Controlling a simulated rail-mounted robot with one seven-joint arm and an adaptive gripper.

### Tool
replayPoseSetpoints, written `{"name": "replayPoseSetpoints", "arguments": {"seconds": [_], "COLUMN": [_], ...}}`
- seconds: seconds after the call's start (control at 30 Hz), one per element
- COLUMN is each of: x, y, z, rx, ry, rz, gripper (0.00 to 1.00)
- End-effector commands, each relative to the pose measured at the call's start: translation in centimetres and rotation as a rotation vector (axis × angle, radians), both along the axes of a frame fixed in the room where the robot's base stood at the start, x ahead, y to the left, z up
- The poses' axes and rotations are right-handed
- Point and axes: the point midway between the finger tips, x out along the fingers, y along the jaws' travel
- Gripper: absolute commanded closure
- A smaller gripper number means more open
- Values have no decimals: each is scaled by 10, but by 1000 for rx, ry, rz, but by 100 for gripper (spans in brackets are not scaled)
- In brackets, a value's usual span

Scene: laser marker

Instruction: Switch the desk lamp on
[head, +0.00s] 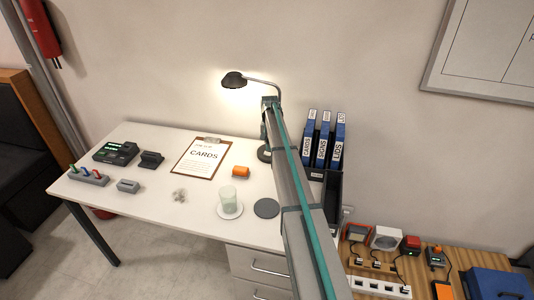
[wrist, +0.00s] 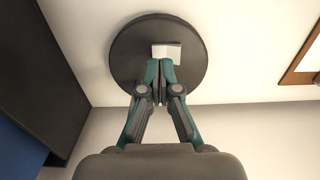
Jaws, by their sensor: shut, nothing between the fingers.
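The desk lamp has a black head (head: 233,80) on a thin curved arm. A bright glow lies on the wall around the head, so the lamp looks lit. Its round dark base (head: 264,154) stands at the back of the white desk, partly hidden by my arm. In the wrist view the base (wrist: 130,55) fills the upper middle, with a white switch (wrist: 168,50) on it. My gripper (wrist: 160,64) is shut and empty, its fingertips at the near edge of the switch. I cannot tell whether they touch it. My arm hides the gripper in the head view.
Blue binders (head: 322,145) in a dark holder stand right of the lamp. A glass (head: 227,196) on a saucer and a dark coaster (head: 266,208) are nearer the front.

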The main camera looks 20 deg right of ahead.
Motion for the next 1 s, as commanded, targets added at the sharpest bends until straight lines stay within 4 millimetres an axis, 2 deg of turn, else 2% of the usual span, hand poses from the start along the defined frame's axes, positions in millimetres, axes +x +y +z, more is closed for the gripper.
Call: {"name": "replayPoseSetpoints", "arguments": {"seconds": [0.53, 1.0], "x": [0, 0], "y": [0, 0], "z": [41, 44], "rx": [-1, 0], "ry": [-1, 0], "rz": [0, 0], "gripper": [100, 100]}}
